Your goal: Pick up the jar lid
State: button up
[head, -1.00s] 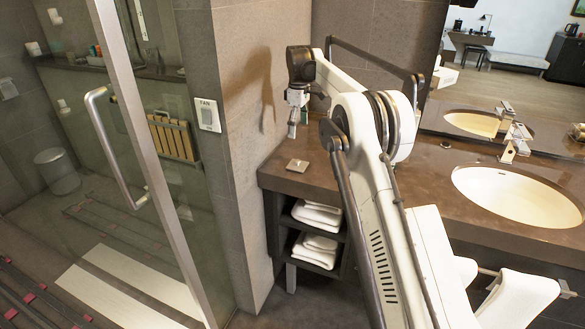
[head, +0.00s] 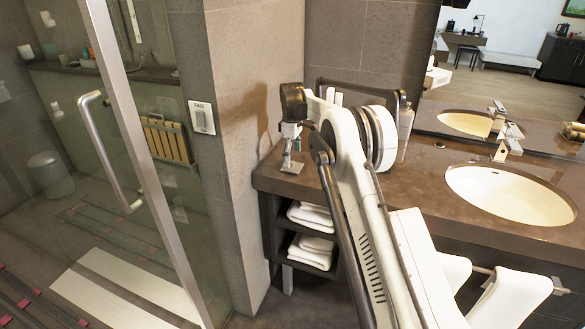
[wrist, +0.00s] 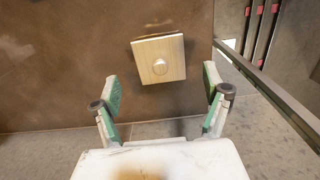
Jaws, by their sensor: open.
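The jar lid (wrist: 159,61) is a small square, pale wooden-looking piece with a round knob in its middle. It lies on the brown vanity counter near the counter's left end, and it also shows in the head view (head: 292,167). My gripper (wrist: 163,90) is open, with its green-padded fingers spread apart. In the wrist view the lid sits just beyond and between the fingertips, and nothing is held. In the head view my gripper (head: 287,160) points down close above the lid; whether it touches cannot be told.
The brown counter (head: 425,180) runs right to a white sink (head: 510,194) with a faucet (head: 508,141). A bottle (head: 404,130) stands behind my arm. A wall and a glass door (head: 130,120) are at the left. White towels (head: 312,216) lie on shelves below.

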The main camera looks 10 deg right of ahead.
aim_at(293, 162)
jog(key=shift+s+f, duration=0.1)
jog(key=shift+f, duration=1.7)
jog(key=c, duration=1.2)
